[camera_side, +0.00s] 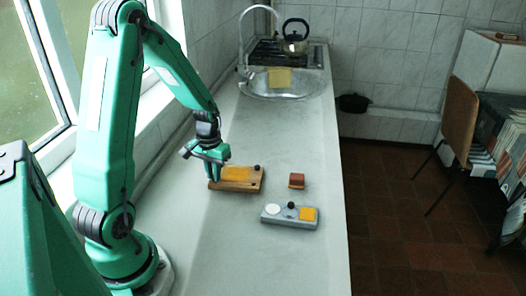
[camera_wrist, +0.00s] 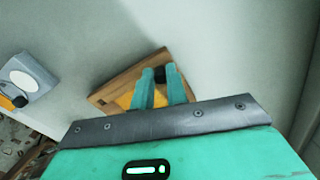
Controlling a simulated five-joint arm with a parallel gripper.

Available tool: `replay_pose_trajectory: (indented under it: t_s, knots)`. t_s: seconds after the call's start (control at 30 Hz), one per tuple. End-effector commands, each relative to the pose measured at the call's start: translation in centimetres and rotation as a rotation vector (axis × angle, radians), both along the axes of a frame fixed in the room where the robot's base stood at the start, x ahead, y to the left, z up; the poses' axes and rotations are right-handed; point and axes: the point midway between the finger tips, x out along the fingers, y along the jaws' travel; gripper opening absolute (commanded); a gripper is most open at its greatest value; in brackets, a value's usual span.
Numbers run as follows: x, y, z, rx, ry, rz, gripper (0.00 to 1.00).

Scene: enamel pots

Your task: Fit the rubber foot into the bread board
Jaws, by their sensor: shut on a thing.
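The bread board (camera_side: 228,186) is a wooden slab with a yellow patch on top, lying on the counter. A dark round knob stands at its far right corner, and a small dark spot shows near its front right. My gripper (camera_side: 213,170) is low over the board's left end in the side view. The fingers hide part of the board. I cannot tell whether the foot touches it.
A grey block (camera_side: 290,221) with a white disc, a black knob and a yellow square lies to the front right. A small red-brown block (camera_side: 297,180) stands behind it. The sink (camera_side: 283,88) and kettle (camera_side: 294,40) are farther back. The counter's front is clear.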

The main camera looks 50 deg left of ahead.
Motion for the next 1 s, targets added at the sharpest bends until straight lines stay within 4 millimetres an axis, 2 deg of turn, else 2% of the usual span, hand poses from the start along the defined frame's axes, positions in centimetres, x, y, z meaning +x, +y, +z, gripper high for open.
replay_pose_trajectory:
  t_s: [0.73,0.77,0.87,0.9,1.0]
  knots:
    - [-0.02,-0.01,-0.86,0.0,0.0,0.0,0.0]
    - [-0.02,-0.01,-0.86,0.0,0.0,0.0,0.17]
    - [-0.02,-0.01,-0.86,0.0,0.001,0.0,0.36]
    - [-0.02,-0.01,-0.86,0.0,0.001,0.0,0.4]
    - [-0.02,-0.01,-0.85,0.0,0.001,0.0,0.4]
